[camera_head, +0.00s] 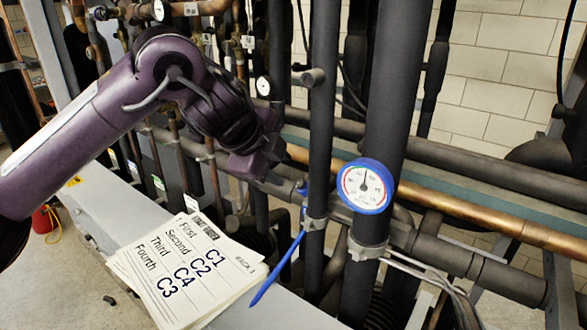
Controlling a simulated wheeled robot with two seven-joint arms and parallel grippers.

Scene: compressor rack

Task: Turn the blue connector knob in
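My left gripper (262,167) is dark purple and reaches in from the left among the pipes, just left of a vertical dark pipe. Its fingertips are dark and partly merged with the pipes behind, so I cannot tell whether they are open or shut. A small blue fitting (302,188) sits on the pipework right of and slightly below the fingertips, apart from them in the picture. A long blue lever (278,268) slants down-left from near it. Which blue part is the connector knob is not clear. My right gripper is out of view.
A blue-rimmed gauge (366,186) is fixed to a thick dark pipe on the right. A copper pipe (484,216) crosses behind. A stack of printed sheets (186,268) lies on the grey beam (120,212) below my arm. Vertical pipes crowd the space around the gripper.

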